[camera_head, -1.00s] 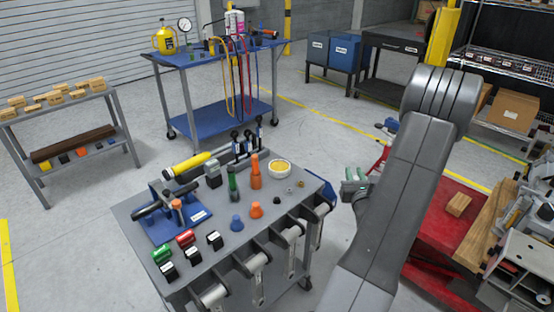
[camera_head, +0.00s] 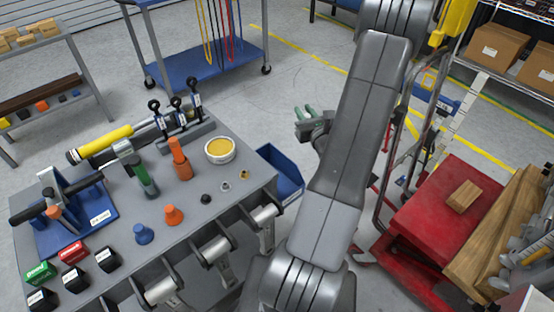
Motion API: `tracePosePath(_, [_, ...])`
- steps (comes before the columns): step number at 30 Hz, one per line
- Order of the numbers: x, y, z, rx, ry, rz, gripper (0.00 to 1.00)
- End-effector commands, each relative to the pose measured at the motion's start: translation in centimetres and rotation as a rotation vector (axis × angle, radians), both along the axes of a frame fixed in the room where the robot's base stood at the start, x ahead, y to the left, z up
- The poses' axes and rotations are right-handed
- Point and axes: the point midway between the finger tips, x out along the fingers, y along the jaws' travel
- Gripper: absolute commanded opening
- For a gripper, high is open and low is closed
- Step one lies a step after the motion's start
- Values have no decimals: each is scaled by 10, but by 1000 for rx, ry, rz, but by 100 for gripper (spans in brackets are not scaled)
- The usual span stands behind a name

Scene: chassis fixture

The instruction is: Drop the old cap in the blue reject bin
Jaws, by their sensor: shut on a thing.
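My gripper (camera_head: 305,113), with greenish fingers, is in the air at the upper middle, beyond the grey cart and above the floor. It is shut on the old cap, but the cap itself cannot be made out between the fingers. A blue open bin (camera_head: 287,172) hangs at the right end of the cart, below my gripper in the picture. Its inside is partly in view and looks empty. My gripper is apart from the bin. My arm hides the area just right of it.
The grey cart top (camera_head: 190,230) holds a cup of yellow material (camera_head: 219,150), orange and blue cones, a small black cap (camera_head: 206,198) and small rings. A red lift table (camera_head: 440,215) stands at the right. Bare floor lies behind the bin.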

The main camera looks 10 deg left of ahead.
Motion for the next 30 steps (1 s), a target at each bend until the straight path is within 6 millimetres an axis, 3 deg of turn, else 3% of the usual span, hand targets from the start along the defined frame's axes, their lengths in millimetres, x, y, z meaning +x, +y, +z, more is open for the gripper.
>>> tracePosePath(1, [-7,10,-28,0,0,41,0])
tracePosePath(3, [-17,24,-45,0,1,99,0])
tracePosePath(12, [-57,65,-104,5,4,302,0])
tracePosePath(19, [-71,77,-119,8,6,370,0])
tracePosePath(30, [-74,79,-135,8,8,381,0])
